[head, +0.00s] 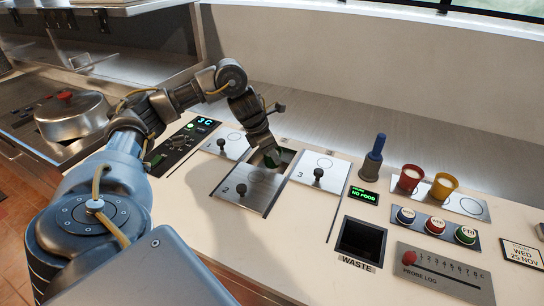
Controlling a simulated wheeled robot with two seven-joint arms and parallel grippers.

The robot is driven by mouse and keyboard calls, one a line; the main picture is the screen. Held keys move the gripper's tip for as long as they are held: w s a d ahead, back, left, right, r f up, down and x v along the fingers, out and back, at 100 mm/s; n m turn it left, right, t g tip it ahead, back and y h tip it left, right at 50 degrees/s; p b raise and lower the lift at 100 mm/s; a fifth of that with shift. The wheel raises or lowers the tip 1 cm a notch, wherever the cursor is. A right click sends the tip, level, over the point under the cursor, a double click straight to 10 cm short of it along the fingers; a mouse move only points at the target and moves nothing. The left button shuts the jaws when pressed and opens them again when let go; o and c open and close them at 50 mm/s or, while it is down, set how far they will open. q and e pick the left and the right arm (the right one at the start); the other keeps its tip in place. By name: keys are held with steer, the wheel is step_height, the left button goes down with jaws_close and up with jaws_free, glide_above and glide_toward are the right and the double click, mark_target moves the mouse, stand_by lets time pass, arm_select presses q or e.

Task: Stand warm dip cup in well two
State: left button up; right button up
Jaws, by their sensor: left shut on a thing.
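My left gripper (268,146) reaches down into the opening of well two, behind its metal lid (247,190) marked 2, which sits slid toward the front. A red cup (409,178) and a yellow cup (443,187) stand on a metal plate at the right, beside an empty ring. My right gripper is not in view.
Well three's lid (321,170) is closed, with a black knob. A blue-handled probe (371,158) stands upright behind a "NO FOOD" display (363,196). A square waste opening (361,242) lies in front. A lidded pot (72,115) sits at the far left.

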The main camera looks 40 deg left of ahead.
arm_select(q)
steer(key=shift+w+a+f+b, duration=0.1)
steer(key=shift+f+b, duration=0.15)
steer(key=shift+f, duration=0.65)
steer(key=shift+w+a+f+b, duration=0.1)
steer(key=shift+f+b, duration=0.1)
steer(key=shift+f, duration=0.8)
steer(key=o, duration=0.6)
steer(key=shift+f, duration=0.15)
steer(key=o, duration=0.5)
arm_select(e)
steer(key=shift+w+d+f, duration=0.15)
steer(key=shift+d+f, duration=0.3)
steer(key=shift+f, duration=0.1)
